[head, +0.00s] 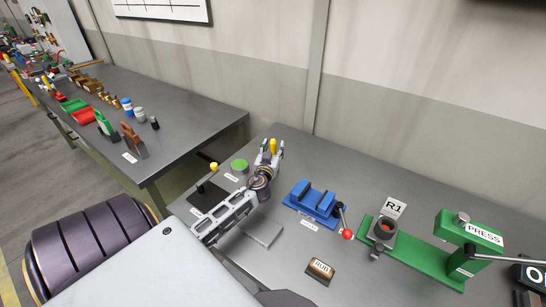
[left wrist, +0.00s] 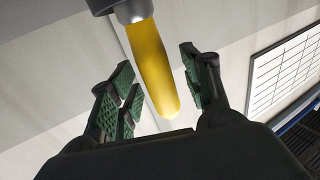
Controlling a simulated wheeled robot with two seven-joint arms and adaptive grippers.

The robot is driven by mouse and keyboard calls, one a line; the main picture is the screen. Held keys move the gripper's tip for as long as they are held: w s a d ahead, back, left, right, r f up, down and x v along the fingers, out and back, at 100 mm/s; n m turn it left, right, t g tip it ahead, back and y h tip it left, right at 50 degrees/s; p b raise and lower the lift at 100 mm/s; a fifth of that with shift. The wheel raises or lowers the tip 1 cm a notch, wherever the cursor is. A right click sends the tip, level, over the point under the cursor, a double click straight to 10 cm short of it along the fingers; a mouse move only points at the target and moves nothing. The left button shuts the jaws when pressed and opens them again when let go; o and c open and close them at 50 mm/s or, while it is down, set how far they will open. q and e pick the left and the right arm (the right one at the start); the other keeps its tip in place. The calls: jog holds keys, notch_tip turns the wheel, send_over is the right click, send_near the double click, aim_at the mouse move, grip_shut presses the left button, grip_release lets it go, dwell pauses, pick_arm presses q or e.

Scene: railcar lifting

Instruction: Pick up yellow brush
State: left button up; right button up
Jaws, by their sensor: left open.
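The yellow brush (left wrist: 152,70) shows in the left wrist view as a rounded yellow handle with a grey collar at the top. Its yellow part also shows in the head view (head: 273,146), at the far end of my left arm. My left gripper (head: 269,152) is open around the handle. In the left wrist view the green-padded fingers (left wrist: 157,80) stand on either side of it, with a gap visible on the right. Whether any pad touches it I cannot tell. The rest of the brush is out of frame. My right gripper is not in view.
On the grey bench (head: 375,285) are a green disc (head: 239,165), black plate (head: 207,197), blue vise (head: 313,201), RUB block (head: 320,270) and green press (head: 440,248). The wall (head: 280,60) rises behind. Another bench (head: 190,118) holds tools at left.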

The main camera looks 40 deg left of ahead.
pick_arm(q)
grip_shut()
jog(key=shift+r, duration=0.15)
jog(key=shift+r+p, duration=0.35)
jog(key=shift+r, duration=4.55)
